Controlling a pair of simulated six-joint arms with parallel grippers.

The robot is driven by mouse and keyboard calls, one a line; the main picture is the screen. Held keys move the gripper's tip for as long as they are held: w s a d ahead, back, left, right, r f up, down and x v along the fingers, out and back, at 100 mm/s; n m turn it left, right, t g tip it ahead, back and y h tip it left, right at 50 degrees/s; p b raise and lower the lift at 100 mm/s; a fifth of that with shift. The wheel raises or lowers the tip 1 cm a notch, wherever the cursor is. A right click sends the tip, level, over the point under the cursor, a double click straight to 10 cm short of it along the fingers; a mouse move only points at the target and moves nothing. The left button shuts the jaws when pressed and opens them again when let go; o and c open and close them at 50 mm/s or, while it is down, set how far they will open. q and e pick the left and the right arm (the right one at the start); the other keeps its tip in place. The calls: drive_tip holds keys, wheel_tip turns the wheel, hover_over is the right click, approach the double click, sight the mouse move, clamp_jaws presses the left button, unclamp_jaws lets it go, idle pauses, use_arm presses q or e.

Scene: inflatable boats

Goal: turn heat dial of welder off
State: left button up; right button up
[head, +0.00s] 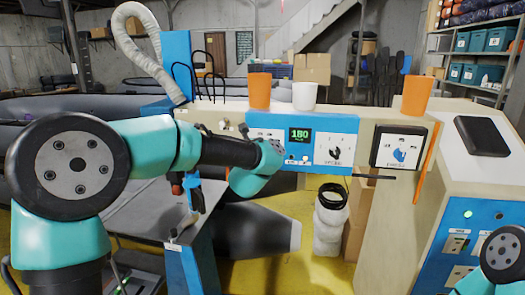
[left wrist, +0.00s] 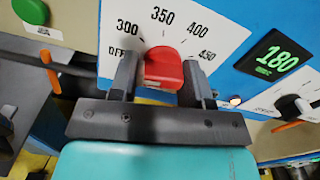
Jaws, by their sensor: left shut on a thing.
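The welder's blue control panel (head: 320,121) is on the beige bench front in the head view, with a green display (head: 299,135) reading 180. In the left wrist view, the red heat dial (left wrist: 164,68) sits on a white scale (left wrist: 182,18) marked OFF, 300, 350, 400 and 450. My left gripper (left wrist: 162,82) is shut on this dial, one finger on each side. The dial's exact pointing direction is unclear. In the head view my left wrist covers the dial. My right gripper is out of view; only part of that arm shows at the lower right.
A second dial, black (head: 336,150), is right of the display. Orange cups (head: 260,90) and a white cup (head: 304,96) stand above the panel. A metal table (head: 150,215) stands below my left arm.

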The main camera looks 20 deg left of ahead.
use_arm(q)
drive_tip(key=o, duration=0.9)
drive_tip(key=shift+s, duration=0.15)
drive_tip(key=s, duration=0.5)
drive_tip(key=s+d, duration=0.1)
drive_tip(key=s, duration=1.1)
drive_tip(key=shift+d, duration=0.15)
